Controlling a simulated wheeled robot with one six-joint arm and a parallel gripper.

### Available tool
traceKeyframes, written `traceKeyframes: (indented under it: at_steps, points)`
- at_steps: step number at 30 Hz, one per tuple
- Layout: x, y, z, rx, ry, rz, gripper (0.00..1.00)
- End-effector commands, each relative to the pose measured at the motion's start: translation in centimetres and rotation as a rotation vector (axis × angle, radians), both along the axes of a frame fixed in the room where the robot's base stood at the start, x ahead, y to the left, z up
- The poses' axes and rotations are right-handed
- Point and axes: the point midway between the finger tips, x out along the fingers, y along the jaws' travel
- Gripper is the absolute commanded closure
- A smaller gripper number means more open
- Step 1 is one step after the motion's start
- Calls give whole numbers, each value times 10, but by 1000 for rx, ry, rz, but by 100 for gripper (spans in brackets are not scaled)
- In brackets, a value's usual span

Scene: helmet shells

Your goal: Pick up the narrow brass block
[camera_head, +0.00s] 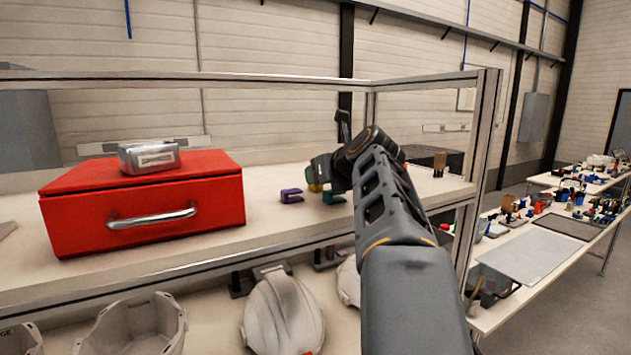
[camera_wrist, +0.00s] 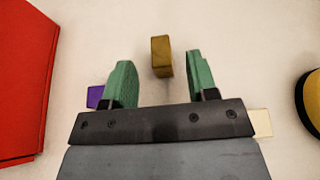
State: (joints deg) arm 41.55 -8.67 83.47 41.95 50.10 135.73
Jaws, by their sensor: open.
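The narrow brass block (camera_wrist: 161,56) stands on the pale shelf top in the wrist view, ahead of and between the two green fingertips. My gripper (camera_wrist: 160,75) is open, with a clear gap on each side of the block; neither finger appears to touch it. In the head view my gripper (camera_head: 321,186) is low over the shelf, and a small brassy patch of the block (camera_head: 315,188) shows between the green fingers. The rest of the block is hidden there by my gripper and arm.
A cream block (camera_wrist: 262,122) and a yellow-and-black thing (camera_wrist: 308,100) are to the right. White helmet shells (camera_head: 283,315) sit below.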

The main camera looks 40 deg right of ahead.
Motion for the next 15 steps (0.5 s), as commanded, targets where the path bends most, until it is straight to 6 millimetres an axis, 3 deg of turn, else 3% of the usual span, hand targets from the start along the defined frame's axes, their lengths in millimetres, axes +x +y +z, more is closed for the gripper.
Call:
traceKeyframes:
  at_steps: [6, 15]
  points:
    - [25, -3, -9, 1, 2, 3, 47]
    - [31, -5, -13, -1, 0, 1, 47]
